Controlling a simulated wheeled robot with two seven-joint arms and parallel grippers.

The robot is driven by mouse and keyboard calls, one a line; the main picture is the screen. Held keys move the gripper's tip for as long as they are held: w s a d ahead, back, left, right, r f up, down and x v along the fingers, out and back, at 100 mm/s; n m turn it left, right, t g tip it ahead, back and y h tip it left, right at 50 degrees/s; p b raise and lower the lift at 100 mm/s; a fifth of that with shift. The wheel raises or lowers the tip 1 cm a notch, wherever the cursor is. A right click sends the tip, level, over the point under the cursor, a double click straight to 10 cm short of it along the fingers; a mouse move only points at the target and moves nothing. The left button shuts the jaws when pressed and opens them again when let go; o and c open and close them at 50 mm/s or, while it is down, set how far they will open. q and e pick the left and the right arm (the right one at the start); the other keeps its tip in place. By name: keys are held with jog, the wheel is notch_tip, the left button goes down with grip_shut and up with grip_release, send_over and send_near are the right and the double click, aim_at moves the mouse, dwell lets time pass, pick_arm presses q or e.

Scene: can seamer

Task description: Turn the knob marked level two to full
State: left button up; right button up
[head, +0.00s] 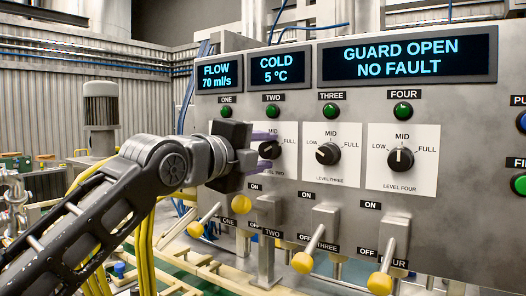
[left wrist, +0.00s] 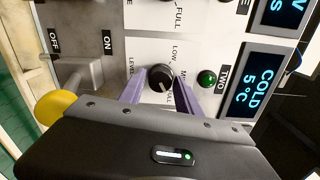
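The level two knob (head: 271,149) is black and round on a white dial plate, below the lit green lamp TWO. In the left wrist view this knob (left wrist: 160,77) has its white pointer slanting toward the FULL label. My left gripper (head: 262,151) has purple fingers, one above and one below the knob. The left wrist view shows the fingers (left wrist: 160,88) on either side of the knob, apart, with small gaps at its edges. The gripper body hides part of the dial plate in the head view. My right gripper is not in view.
The level three knob (head: 328,153) and level four knob (head: 400,159) are to the right. Levers with yellow ends, such as one lever end (head: 302,263), stick out below the dials. Displays (head: 408,56) run along the panel top. Yellow cables hang at the left.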

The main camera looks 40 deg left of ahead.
pick_arm(q)
jog(key=shift+o, duration=1.2)
jog(key=shift+s, duration=0.6)
jog(key=s, duration=0.3)
jog(key=s+b, duration=0.1)
jog(key=s, duration=0.2)
jog(key=shift+s+d+r+b, duration=0.15)
jog(key=shift+s+b, duration=0.15)
jog(key=shift+s, duration=0.05)
